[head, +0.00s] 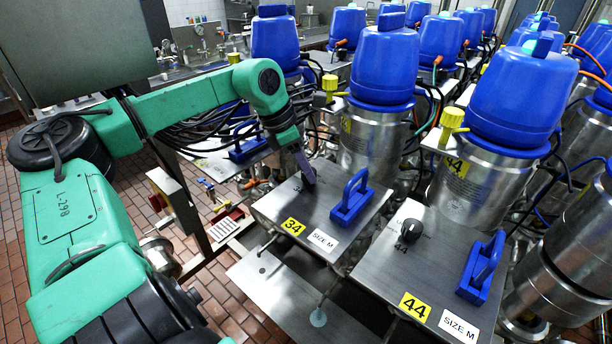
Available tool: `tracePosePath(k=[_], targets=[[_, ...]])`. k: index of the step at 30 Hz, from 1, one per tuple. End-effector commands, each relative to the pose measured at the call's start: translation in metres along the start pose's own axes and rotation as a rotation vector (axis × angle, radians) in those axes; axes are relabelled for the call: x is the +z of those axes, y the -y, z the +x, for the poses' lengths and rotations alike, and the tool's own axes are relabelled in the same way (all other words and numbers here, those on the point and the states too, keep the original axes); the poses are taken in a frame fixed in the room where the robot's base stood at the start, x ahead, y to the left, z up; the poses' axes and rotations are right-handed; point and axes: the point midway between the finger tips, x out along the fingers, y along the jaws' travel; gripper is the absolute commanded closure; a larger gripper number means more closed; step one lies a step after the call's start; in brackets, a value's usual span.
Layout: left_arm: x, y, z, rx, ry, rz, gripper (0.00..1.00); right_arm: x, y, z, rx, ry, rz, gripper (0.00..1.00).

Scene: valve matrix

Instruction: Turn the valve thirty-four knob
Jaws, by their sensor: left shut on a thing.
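The valve thirty-four plate (270,208) is a flat metal plate with a yellow "34" label (293,227), a white "SIZE M" label (323,241) and a blue handle (351,197). My left gripper (307,179) reaches down onto this plate from behind, just left of the blue handle. Its fingers are shut on the valve thirty-four knob, which they mostly hide; the knob's turn angle cannot be read. My right gripper is not in view.
The valve forty-four plate (385,262) is in front and to the right, with a black knob (408,231) and a blue handle (482,267). Blue-capped metal cylinders (383,60) stand behind in rows, with cables and yellow fittings between them. Brick floor (230,305) shows at lower left.

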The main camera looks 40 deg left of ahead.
Motion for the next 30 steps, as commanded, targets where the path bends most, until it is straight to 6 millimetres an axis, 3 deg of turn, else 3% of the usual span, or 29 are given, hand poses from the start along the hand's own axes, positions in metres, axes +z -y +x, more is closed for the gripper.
tracePosePath(k=[1, 3, 12, 30], targets=[[-0.003, 0.001, 0.007, 0.016, -0.002, -0.034, 1.0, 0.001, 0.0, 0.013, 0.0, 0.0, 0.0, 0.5], [-0.003, 0.001, 0.006, 0.039, -0.003, -0.09, 1.0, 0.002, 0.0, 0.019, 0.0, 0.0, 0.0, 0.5], [-0.002, 0.002, 0.004, 0.115, -0.007, -0.279, 1.0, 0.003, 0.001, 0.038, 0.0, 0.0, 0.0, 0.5], [-0.001, 0.004, 0.002, 0.149, -0.008, -0.373, 1.0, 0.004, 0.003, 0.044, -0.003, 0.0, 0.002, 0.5]])
